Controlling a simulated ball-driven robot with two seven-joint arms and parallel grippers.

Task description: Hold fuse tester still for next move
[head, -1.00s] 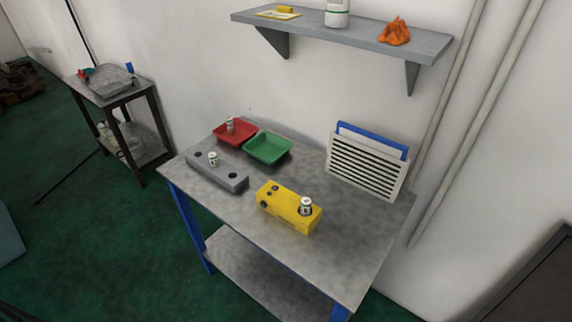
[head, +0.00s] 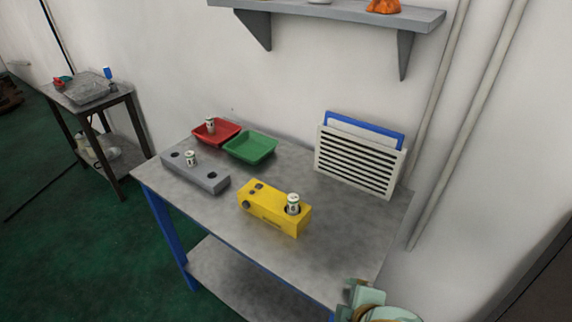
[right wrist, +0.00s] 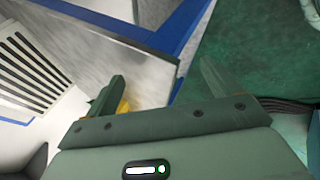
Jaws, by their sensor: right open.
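The yellow fuse tester (head: 272,212) sits on the workbench with a white and green fuse (head: 293,203) upright in its right end. A grey block (head: 208,180) with round holes stands to its left, with another fuse (head: 190,158) upright in it. A third fuse (head: 210,125) is in the red tray (head: 228,133); the green tray (head: 262,147) looks empty. My right gripper (right wrist: 163,88) is open and empty. In the head view it is at the bench's lower right corner, well apart from the tester. A bit of yellow shows behind one finger in the right wrist view. My left gripper is out of view.
A louvred panel with a blue part (head: 355,160) stands at the bench's back right. A shelf (head: 330,17) is on the wall above. A side table (head: 92,100) stands at the left. The bench top right of the tester is clear.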

